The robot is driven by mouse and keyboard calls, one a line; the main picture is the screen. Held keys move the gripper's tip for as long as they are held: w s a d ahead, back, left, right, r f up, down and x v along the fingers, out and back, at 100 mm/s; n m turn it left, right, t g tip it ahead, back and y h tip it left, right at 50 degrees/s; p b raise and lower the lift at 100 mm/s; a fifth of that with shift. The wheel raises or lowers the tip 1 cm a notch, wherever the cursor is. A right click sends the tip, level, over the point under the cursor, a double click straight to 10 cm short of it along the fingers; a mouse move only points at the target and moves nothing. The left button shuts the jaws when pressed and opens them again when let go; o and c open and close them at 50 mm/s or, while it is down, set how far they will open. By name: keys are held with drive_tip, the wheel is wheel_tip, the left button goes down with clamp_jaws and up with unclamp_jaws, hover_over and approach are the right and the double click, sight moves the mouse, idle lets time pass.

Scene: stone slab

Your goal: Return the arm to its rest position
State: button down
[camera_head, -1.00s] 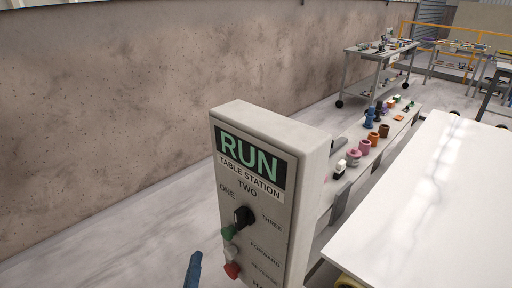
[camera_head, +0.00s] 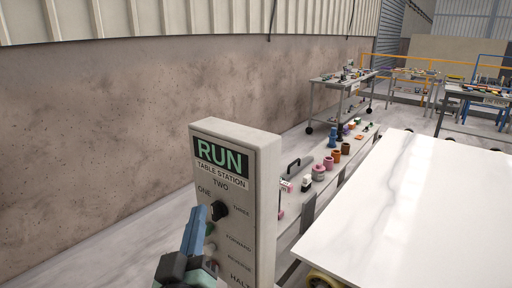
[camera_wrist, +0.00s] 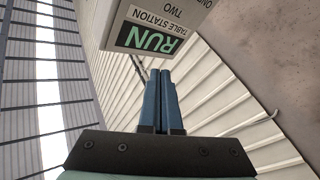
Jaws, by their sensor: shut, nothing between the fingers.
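My gripper (camera_head: 198,212) has blue fingers and stands in front of the lower left part of the control box (camera_head: 262,190). The fingers are together with nothing between them. In the wrist view my gripper (camera_wrist: 163,74) points at the box, which appears upside down at the top (camera_wrist: 190,12). The box carries a lit RUN sign (camera_head: 221,155) and a black selector knob (camera_head: 219,210). A green button (camera_head: 210,229) shows beside the fingers. The lower buttons are partly hidden by my gripper. I cannot tell from these views whether the fingertips touch the box.
A white stone slab (camera_head: 410,210) lies to the right of the box. A grey cart (camera_head: 340,98) stands farther back. A brown wall (camera_head: 90,130) runs along the left.

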drive_tip(key=s+d+r+m+t+h, duration=0.15)
drive_tip(key=d+r, duration=0.25)
drive_tip(key=r, duration=0.6)
drive_tip(key=s+d+r+m+t, duration=0.2)
drive_tip(key=s+d+r+m, duration=0.1)
drive_tip(key=r, duration=0.6)
drive_tip(key=s+d+r+t+y, duration=0.1)
drive_tip(key=s+d+r+t, duration=0.1)
drive_tip(key=s+r, duration=0.8)
wheel_tip(320, 180, up, 3)
drive_tip(key=shift+d+f+m+t, duration=0.1)
drive_tip(key=shift+d+m+t, duration=0.3)
drive_tip(key=shift+t, duration=0.45)
drive_tip(key=shift+s+y, duration=0.1)
drive_tip(key=shift+y, duration=0.15)
